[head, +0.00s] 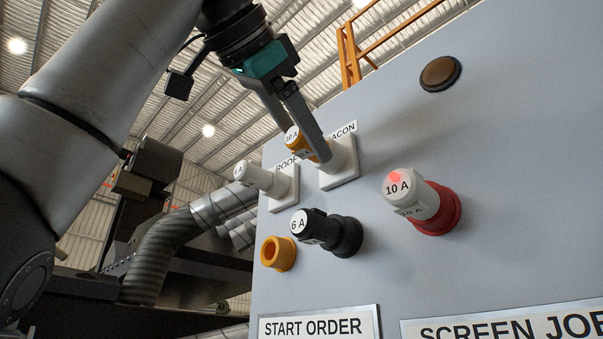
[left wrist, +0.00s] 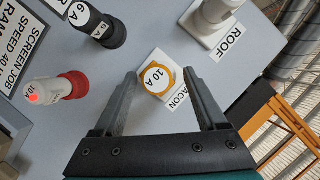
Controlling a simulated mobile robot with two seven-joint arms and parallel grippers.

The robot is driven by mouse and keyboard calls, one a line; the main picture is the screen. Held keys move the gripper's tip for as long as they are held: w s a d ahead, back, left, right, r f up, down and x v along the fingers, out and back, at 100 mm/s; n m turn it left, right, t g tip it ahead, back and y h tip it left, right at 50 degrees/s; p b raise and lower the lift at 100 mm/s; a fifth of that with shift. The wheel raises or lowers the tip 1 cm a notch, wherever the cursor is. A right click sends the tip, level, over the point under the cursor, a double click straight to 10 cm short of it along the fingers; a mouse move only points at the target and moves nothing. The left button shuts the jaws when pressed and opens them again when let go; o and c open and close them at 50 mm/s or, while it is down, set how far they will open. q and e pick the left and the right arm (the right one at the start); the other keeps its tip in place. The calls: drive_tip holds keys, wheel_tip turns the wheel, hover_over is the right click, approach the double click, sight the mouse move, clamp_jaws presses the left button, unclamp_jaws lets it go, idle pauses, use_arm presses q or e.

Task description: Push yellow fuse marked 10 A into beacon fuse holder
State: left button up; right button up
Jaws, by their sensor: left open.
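The yellow fuse marked 10 A (head: 293,139) sits at the white beacon fuse holder (head: 343,164) on the grey panel. In the left wrist view, the fuse (left wrist: 155,79) faces me end-on, centred over the square holder base (left wrist: 166,62). How deep it is seated cannot be told. My left gripper (head: 311,147) is open with a finger on each side of the fuse. In the left wrist view, the gripper (left wrist: 161,73) shows gaps between both fingers and the fuse. The BEACON label is partly hidden. My right gripper is not in view.
A white fuse stands in the roof holder (head: 283,187), close beside. Below are a black 6 A fuse (head: 325,230), an empty-looking yellow socket (head: 278,254) and a white 10 A fuse with a red light in a red holder (head: 415,200). A dark round button (head: 440,74) is upper right.

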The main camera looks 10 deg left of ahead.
use_arm(q)
drive_tip(key=v, duration=1.5)
drive_tip(key=shift+s, duration=0.15)
